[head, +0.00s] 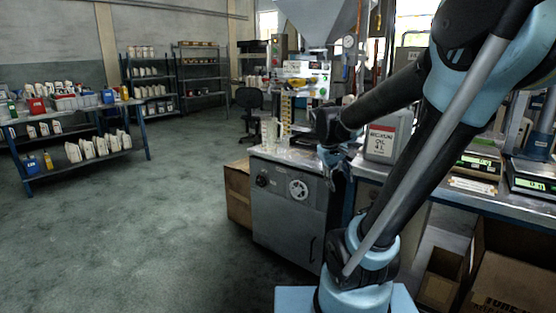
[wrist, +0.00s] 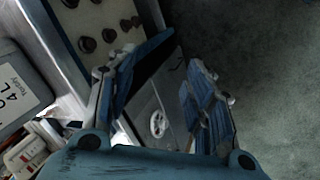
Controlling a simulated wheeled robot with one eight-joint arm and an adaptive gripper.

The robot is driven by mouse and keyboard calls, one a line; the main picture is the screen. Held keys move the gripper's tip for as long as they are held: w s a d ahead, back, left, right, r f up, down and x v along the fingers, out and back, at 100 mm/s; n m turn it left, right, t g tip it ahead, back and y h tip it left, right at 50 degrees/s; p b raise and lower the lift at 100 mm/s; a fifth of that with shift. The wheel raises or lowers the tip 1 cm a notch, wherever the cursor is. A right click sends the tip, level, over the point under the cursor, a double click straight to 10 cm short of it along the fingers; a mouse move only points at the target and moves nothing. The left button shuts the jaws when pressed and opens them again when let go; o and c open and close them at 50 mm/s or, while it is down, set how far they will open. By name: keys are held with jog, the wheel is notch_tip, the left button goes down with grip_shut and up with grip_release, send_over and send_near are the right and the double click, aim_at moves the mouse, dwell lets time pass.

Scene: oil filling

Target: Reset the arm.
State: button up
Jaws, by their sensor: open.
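My arm stands at the right in the head view, bent over with its end beside the oil filling machine. My gripper (head: 336,168) hangs there at the front of the machine's bench, and its tips point down. In the wrist view my gripper (wrist: 165,95) shows two blue-padded fingers spread wide apart, with nothing between them. Behind the fingers is the grey cabinet (head: 288,207) with a handwheel, which also shows in the wrist view (wrist: 155,112).
A grey oil can (head: 388,138) stands on the bench just right of my gripper. Scales (head: 478,162) stand on the right-hand bench. Cardboard boxes (head: 510,285) lie at lower right. A table of bottles (head: 85,165) stands at left. The floor (head: 150,230) at left is clear.

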jog(key=s+a+f+m+y, duration=0.1)
jog(key=s+f, duration=0.3)
jog(key=s, duration=0.4)
jog(key=s+a+f+m+y, duration=0.1)
jog(key=s+f, duration=0.3)
jog(key=s, duration=0.5)
jog(key=shift+f+m+g+y, duration=0.3)
jog(key=shift+f+m+y, duration=0.1)
jog(key=shift+m+y, duration=0.4)
jog(key=shift+a, duration=0.1)
jog(key=shift+w+f, duration=0.2)
jog(key=shift+w, duration=0.25)
